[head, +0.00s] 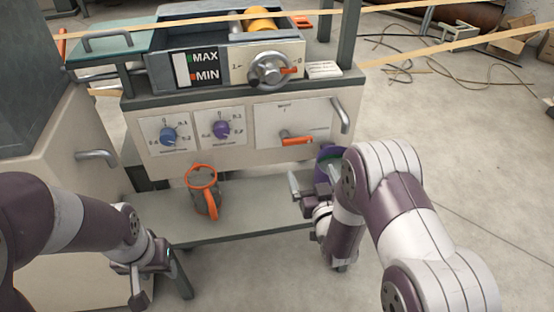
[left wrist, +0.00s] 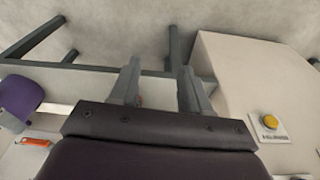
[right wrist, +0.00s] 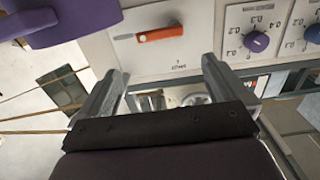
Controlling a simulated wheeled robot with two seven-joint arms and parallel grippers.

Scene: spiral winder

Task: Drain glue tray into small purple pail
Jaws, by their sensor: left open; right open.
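The glue tray (head: 172,70) sits on top of the machine, with a MAX/MIN gauge on its front and a yellow roller inside. The purple pail (head: 325,170) stands at the right end of the lower shelf, partly hidden by my right arm. It also shows at the top left of the right wrist view (right wrist: 75,18) and at the left of the left wrist view (left wrist: 18,97). My right gripper (head: 300,197) is open and empty, just in front of and beside the pail. My left gripper (head: 150,272) is open and empty, low in front of the shelf's left end.
An orange-handled lever (head: 297,140) is on the front panel above the pail, beside blue (head: 169,135) and purple (head: 221,129) knobs. A grey jug with orange rim and handle (head: 203,190) stands on the shelf (head: 255,205). The shelf between jug and pail is clear.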

